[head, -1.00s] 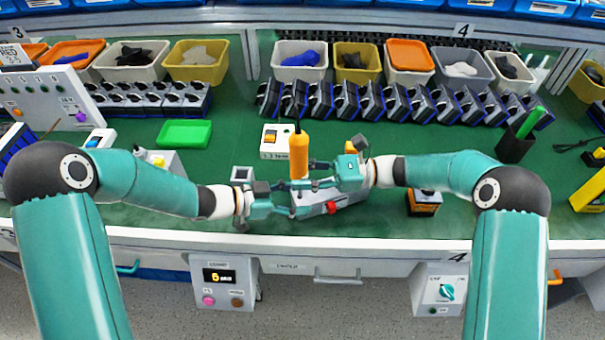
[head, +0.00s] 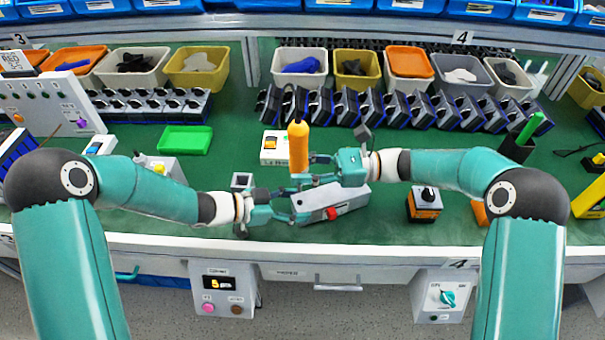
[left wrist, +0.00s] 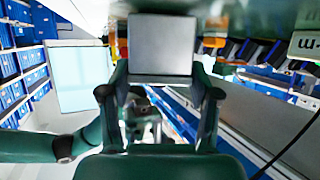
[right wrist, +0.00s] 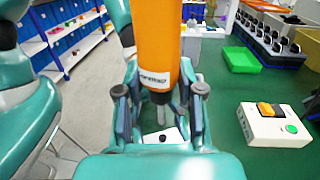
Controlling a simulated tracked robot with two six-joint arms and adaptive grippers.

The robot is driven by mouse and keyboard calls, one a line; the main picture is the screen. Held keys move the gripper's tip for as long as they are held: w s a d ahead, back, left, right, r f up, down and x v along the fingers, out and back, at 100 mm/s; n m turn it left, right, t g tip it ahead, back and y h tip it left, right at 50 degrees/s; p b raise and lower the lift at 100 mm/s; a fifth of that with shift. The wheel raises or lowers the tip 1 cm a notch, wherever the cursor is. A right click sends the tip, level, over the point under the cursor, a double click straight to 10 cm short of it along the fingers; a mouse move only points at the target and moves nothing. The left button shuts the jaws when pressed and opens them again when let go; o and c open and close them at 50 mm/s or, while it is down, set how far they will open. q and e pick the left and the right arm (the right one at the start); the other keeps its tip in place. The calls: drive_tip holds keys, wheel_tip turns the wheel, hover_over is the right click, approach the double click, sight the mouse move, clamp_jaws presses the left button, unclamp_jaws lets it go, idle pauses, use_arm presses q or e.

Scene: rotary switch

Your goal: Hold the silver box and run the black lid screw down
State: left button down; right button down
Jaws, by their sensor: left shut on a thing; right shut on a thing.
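The silver box (head: 335,201), with a red button on its front, sits at the bench's front. My left gripper (head: 290,208) is shut on its left end. In the left wrist view a grey square face (left wrist: 163,45) shows between the fingers. My right gripper (head: 308,170) is shut on the orange screwdriver (head: 298,148), which stands upright above the box's left part. The screwdriver also fills the gap between the fingers in the right wrist view (right wrist: 155,45). Below it there, a pale surface carries a small black dot (right wrist: 163,138), possibly the lid screw. Tip contact cannot be told.
A white box with an orange rocker (head: 275,147) stands behind the screwdriver. An orange-and-black switch block (head: 425,204) is to the right. A green tray (head: 184,140) lies back left. A row of switches (head: 345,103) and bins line the back.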

use_arm(q)
drive_tip(key=shift+c, duration=0.9)
unclamp_jaws()
